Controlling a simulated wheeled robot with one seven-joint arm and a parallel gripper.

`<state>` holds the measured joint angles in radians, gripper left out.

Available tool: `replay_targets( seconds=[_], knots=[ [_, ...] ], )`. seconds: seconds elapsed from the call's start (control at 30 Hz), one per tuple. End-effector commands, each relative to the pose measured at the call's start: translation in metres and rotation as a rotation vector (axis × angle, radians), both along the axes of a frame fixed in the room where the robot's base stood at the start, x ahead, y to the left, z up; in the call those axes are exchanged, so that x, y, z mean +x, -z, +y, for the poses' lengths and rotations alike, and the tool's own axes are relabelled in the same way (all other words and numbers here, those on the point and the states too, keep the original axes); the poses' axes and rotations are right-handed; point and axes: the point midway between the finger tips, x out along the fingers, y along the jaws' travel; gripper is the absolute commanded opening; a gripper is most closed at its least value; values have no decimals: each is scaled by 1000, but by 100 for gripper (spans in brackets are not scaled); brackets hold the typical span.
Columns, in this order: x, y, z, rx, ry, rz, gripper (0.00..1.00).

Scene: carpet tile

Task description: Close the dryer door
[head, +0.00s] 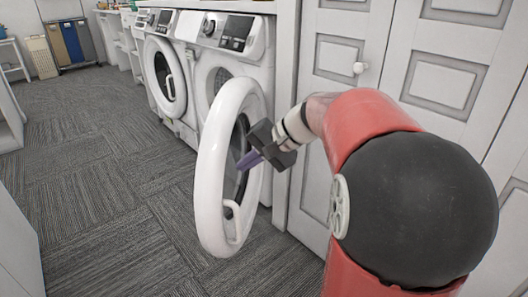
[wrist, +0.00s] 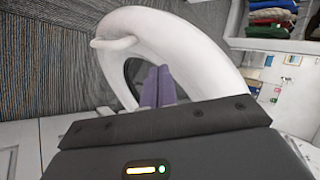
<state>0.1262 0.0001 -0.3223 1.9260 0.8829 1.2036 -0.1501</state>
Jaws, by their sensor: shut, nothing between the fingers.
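The white round dryer door (head: 212,170) stands swung wide open from the nearer machine, its ring seen at an angle in the head view. Its handle (head: 232,222) is low on the ring. In the wrist view the door ring (wrist: 205,45) fills the upper middle, with the handle (wrist: 112,43) at its left. My gripper (head: 246,163) has shut purple fingers, empty, pointing at the door's glass on the side toward the cabinet. The fingers (wrist: 158,85) overlap the ring opening in the wrist view. I cannot tell whether they touch the door.
The dryer body (head: 225,65) stands beside a second front-loader with its round door (head: 165,77) shut. White cabinet doors (head: 335,60) are close on the right. Grey carpet (head: 95,200) is free at left. Bins (head: 65,42) stand at the far back.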

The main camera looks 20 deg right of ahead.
Motion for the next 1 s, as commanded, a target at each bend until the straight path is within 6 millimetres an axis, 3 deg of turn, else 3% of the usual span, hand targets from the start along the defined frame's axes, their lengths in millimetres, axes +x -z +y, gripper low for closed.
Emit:
replay_targets(
  seconds=[0.2, 0.77, 1.0],
  knots=[
    [18, -2, 25, 0, -3, -2, 0],
    [23, -2, 33, 0, 2, -2, 0],
    [38, -3, 58, 0, 42, 0, 0]
  ],
)
